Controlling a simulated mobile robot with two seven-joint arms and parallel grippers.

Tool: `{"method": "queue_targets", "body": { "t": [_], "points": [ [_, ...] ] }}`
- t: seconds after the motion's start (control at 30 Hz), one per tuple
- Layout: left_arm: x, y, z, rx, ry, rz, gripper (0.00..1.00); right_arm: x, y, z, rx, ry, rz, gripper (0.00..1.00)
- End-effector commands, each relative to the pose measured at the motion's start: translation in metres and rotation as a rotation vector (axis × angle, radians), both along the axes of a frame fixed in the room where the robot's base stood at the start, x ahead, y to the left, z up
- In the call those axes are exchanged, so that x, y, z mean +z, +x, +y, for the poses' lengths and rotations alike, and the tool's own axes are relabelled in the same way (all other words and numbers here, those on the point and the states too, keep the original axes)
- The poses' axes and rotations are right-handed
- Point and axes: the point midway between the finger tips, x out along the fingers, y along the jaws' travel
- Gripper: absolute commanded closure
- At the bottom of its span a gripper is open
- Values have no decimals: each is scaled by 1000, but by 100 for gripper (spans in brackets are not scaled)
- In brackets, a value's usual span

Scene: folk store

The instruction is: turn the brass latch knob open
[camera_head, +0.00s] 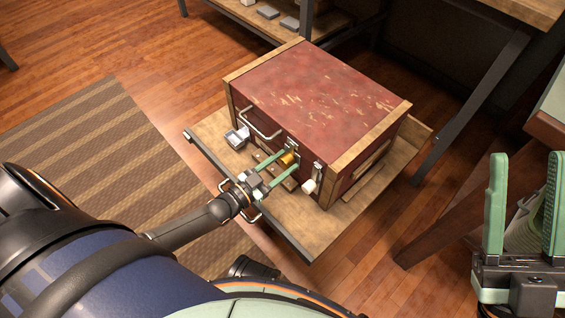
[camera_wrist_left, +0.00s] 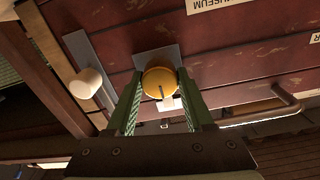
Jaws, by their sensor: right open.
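The brass latch knob (camera_head: 287,160) is on the front of a worn red case with wooden edges (camera_head: 320,90). In the left wrist view the round knob (camera_wrist_left: 158,84) sits on a grey metal plate, with a small pale tab below its middle. My left gripper (camera_head: 293,158) is open, with one green finger on each side of the knob. The fingertips in the left wrist view (camera_wrist_left: 160,76) are close to the knob; I cannot tell whether they touch it. My right gripper (camera_head: 525,165) is open and empty at the right edge, away from the case.
A white knob on a metal strip (camera_head: 309,186) sits beside the brass knob. A metal carry handle (camera_head: 258,124) and a small metal-framed piece (camera_head: 237,137) are at the front left. The case stands on a wooden board (camera_head: 210,128). A table leg (camera_head: 455,120) stands behind right.

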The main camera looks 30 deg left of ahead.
Motion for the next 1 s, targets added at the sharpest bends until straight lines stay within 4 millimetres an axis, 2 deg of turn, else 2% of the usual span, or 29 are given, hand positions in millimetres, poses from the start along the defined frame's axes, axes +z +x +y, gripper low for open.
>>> {"method": "queue_targets", "body": {
  "t": [0.07,0.43,0.77,1.0],
  "points": [
    [0,0,0,0,0,0,58,0,0,0,0,0,1,50],
    [0,0,0,0,1,0,99,0,0,0,0,1,1,50],
    [0,0,0,0,30,-10,100,1,0,0,-1,3,2,50],
    [0,-1,0,1,154,-52,100,6,0,-1,0,7,1,50]
  ]
}}
